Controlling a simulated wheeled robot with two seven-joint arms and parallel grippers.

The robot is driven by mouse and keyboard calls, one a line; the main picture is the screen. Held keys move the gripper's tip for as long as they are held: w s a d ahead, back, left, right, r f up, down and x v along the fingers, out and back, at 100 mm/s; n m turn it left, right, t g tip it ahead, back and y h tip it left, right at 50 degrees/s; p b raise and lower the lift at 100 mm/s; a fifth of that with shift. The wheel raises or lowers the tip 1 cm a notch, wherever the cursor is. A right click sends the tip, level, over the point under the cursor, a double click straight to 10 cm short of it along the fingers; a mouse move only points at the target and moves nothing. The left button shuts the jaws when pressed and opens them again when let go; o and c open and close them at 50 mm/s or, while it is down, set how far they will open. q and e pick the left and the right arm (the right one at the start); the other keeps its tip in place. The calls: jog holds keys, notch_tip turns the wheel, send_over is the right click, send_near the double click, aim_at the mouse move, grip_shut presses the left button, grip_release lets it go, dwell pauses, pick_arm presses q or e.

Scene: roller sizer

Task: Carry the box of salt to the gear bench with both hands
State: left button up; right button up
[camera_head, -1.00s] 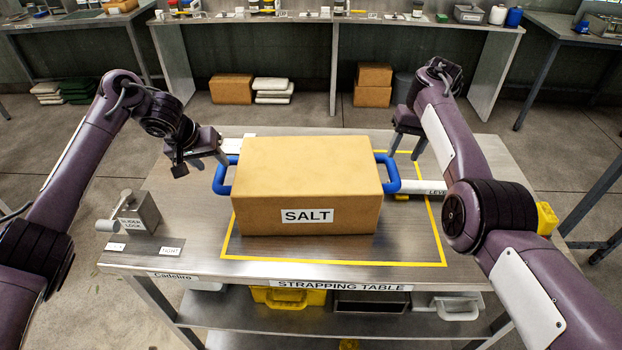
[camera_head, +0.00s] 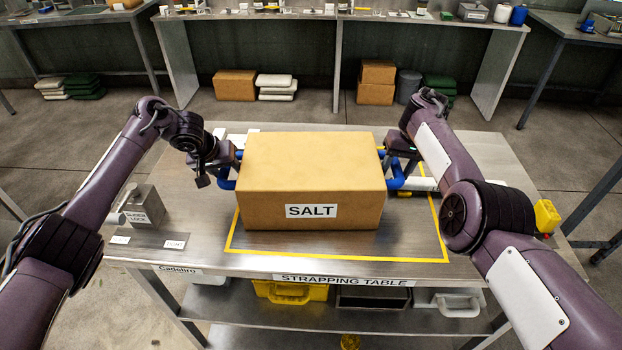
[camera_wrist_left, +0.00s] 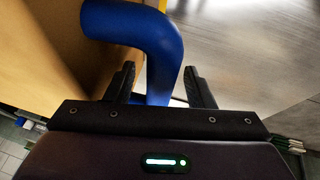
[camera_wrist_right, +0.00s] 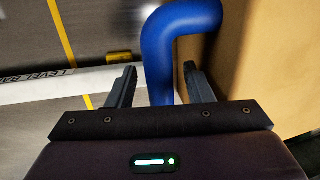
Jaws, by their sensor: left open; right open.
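The brown box of salt (camera_head: 312,175) sits upright on the strapping table (camera_head: 210,245), inside a yellow outline, its SALT label facing me. It has a blue handle on each side. My left gripper (camera_head: 228,172) is at the left handle (camera_head: 225,184). In the left wrist view its open fingers (camera_wrist_left: 172,88) stand on either side of the blue bar (camera_wrist_left: 160,60). My right gripper (camera_head: 402,165) is at the right handle (camera_head: 397,172). In the right wrist view its open fingers (camera_wrist_right: 158,88) straddle the blue bar (camera_wrist_right: 158,65). The gear bench cannot be told for certain.
A slider lock block (camera_head: 143,205) stands at the table's left. A white labelled bar lies right of the box. Long benches (camera_head: 345,15) with small items line the back wall, with cartons (camera_head: 375,82) beneath. Open floor (camera_head: 300,115) lies between table and benches.

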pick_arm(q)
jog(key=shift+c, duration=0.4)
pick_arm(e)
jog(key=shift+c, duration=0.5)
pick_arm(q)
grip_shut()
pick_arm(e)
jog(key=shift+s, duration=0.1)
grip_shut()
jog(key=shift+r, duration=0.1)
